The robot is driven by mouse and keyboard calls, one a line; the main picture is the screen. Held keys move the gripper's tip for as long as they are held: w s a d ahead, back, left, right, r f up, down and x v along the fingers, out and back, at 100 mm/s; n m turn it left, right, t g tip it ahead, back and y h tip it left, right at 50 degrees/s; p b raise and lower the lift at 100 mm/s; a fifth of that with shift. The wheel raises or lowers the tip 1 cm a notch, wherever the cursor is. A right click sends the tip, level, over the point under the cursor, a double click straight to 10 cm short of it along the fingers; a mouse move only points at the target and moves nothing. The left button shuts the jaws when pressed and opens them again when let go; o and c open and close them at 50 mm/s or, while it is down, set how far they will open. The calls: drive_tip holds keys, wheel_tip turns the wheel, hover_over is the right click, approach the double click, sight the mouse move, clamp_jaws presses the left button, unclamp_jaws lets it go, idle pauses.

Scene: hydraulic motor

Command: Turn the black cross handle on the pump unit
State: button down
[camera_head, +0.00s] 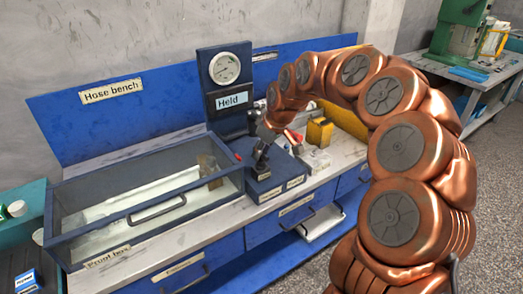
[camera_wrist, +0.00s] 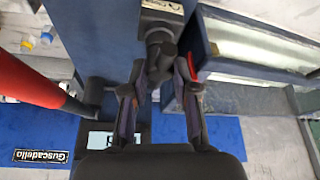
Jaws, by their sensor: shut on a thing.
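The pump unit (camera_head: 268,187) is a dark blue box with small labels, standing on the bench right of the glass-sided tank. The black cross handle (camera_head: 262,160) stands on top of it, and in the wrist view the handle (camera_wrist: 160,55) is a dark grey knobbed piece between my fingers. My gripper (camera_wrist: 160,80) is shut on the handle, one finger on each side. In the head view my arm reaches in from the right and the dark gripper merges with the handle, so the exact contact is hard to see there.
A dark blue panel (camera_head: 225,78) with a round gauge (camera_head: 225,68) and a display reading "Held" (camera_head: 232,101) stands behind the unit. The proof box (camera_head: 75,235) lies left. A yellow block (camera_head: 320,132) and red-handled item are close by on the right. An open drawer (camera_head: 321,228) juts out below.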

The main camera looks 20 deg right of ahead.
idle(0.3)
drive_tip(key=c, duration=0.9)
unclamp_jaws()
drive_tip(key=v, duration=1.2)
drive_tip(key=shift+a, duration=0.1)
